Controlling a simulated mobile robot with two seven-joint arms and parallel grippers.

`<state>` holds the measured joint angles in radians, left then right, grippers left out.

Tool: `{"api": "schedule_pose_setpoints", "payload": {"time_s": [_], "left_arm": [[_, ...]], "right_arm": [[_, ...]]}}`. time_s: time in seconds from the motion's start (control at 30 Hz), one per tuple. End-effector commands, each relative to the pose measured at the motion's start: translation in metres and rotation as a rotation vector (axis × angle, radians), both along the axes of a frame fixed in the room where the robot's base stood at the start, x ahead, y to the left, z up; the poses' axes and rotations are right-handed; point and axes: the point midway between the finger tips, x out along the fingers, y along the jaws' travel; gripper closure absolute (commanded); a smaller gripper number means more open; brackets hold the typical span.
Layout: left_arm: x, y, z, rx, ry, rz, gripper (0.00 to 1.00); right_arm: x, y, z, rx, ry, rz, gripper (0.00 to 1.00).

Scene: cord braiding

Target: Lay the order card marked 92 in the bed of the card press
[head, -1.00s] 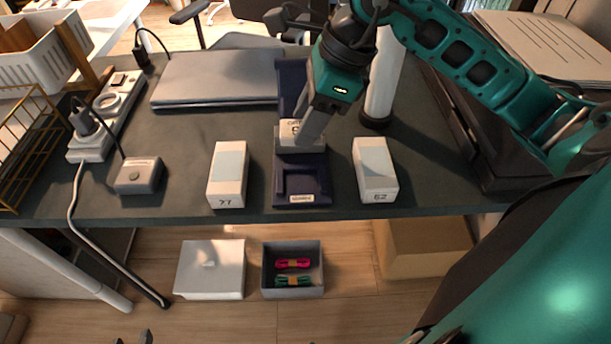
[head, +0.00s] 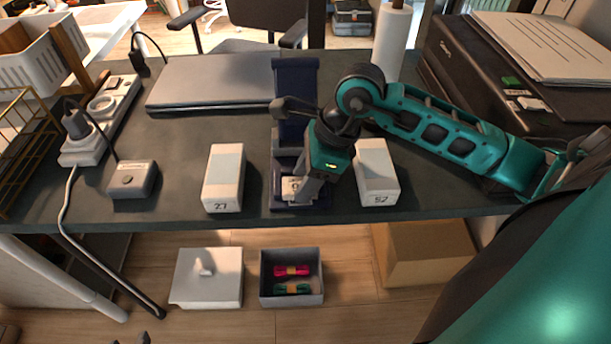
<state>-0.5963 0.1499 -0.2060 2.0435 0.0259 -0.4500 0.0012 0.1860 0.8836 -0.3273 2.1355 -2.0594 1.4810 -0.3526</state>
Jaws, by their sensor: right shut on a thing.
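The card press (head: 293,95) is dark navy, with an upright plate at the back and a low bed at the front edge of the table. My right gripper (head: 299,192) points down over the bed, shut on a pale order card (head: 292,186). The card is at the bed, partly hidden by the fingers. I cannot tell whether it rests fully on the bed floor, and its number is not readable. My left gripper is not clearly in view.
White boxes stand left (head: 224,178) and right (head: 376,172) of the press, close to it. A closed laptop (head: 213,82) lies behind. A small grey box (head: 133,179) and a power strip (head: 100,120) are at the left. A black printer (head: 480,85) stands right.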

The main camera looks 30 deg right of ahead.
Motion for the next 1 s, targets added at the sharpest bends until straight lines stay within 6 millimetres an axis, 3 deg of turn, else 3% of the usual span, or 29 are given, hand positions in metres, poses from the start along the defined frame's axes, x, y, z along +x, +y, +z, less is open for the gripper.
{"api": "schedule_pose_setpoints", "payload": {"time_s": [0.17, 0.2, 0.3, 0.67, 1.0], "left_arm": [[0.001, 0.0, -0.003, -0.001, -0.002, -0.001, 0.57], [0.001, -0.001, -0.003, -0.002, -0.001, 0.0, 0.57], [0.001, -0.001, -0.002, -0.002, 0.0, -0.001, 0.57], [0.001, -0.001, 0.005, -0.001, -0.003, -0.001, 0.57], [-0.002, 0.004, 0.006, 0.006, 0.0, 0.006, 0.57]], "right_arm": [[0.0, 0.0, -0.003, 0.0, 0.0, 0.0, 0.83], [0.0, 0.0, -0.004, 0.0, 0.0, 0.0, 0.54], [0.0, 0.0, -0.002, 0.0, 0.0, 0.0, 0.44], [0.0, -0.001, 0.004, 0.0, -0.001, 0.0, 0.44], [-0.013, -0.024, 0.067, -0.006, -0.003, -0.001, 0.44]]}}
